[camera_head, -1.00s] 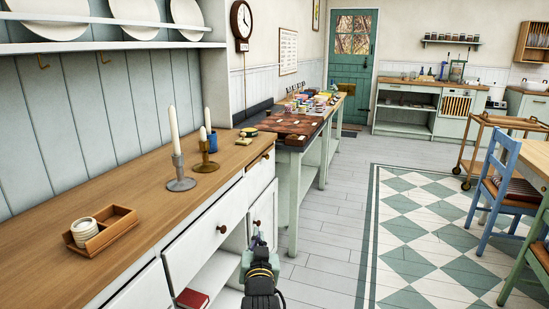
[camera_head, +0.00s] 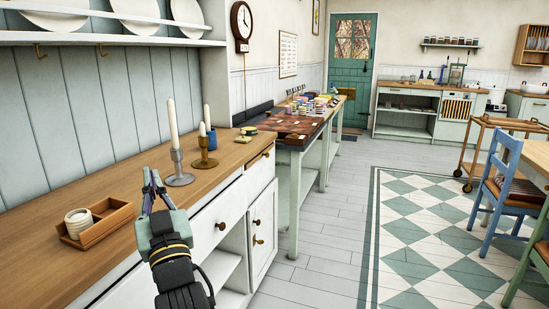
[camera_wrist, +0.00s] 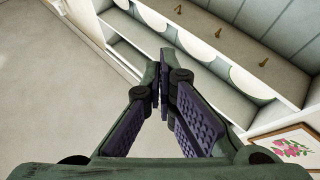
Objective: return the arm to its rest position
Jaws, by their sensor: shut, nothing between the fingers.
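My gripper (camera_head: 152,190) is raised in the head view, over the front edge of the wooden counter (camera_head: 60,262) as seen there. Its fingers point up and are shut with nothing between them. In the wrist view the fingertips of my gripper (camera_wrist: 160,72) meet, with the plate shelf (camera_wrist: 215,45) and the ceiling behind them.
A wooden tray (camera_head: 108,228) with a pale round stack lies left of my gripper. A grey candlestick (camera_head: 178,170) and a brass candlestick (camera_head: 204,155) with candles stand to its right. A cabinet door (camera_head: 262,235) is below the counter.

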